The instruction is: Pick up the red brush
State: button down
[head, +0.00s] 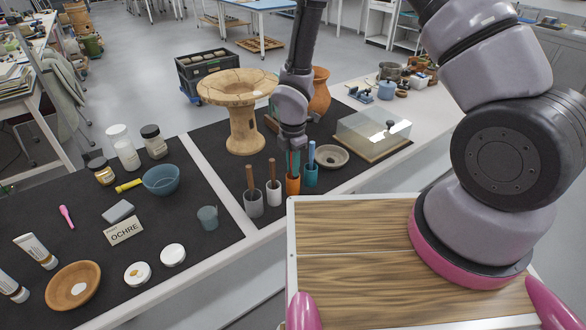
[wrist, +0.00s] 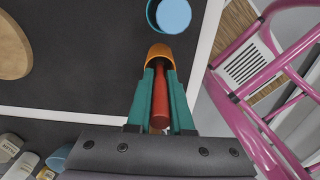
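The red brush (wrist: 160,100) stands handle up in an orange cup (head: 292,185), which also shows in the wrist view (wrist: 160,53). My gripper (head: 292,160) points down over the cup. In the wrist view its teal fingers (wrist: 160,85) lie close along both sides of the red handle and appear shut on it. The brush's lower end is hidden inside the cup. In the head view the fingers hide most of the handle.
A blue cup (head: 310,176) with a blue handle stands just right of the orange cup. A white cup (head: 274,194) and a grey cup (head: 254,204), each with a brown handle, stand to the left. A stone-coloured bowl (head: 332,157) and a clear case (head: 373,132) are behind right. A pedestal dish (head: 240,88) stands behind left.

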jog(key=shift+r, duration=0.1)
notch_tip(320, 180, up, 10)
jog(key=shift+f, duration=0.1)
dwell(0.5)
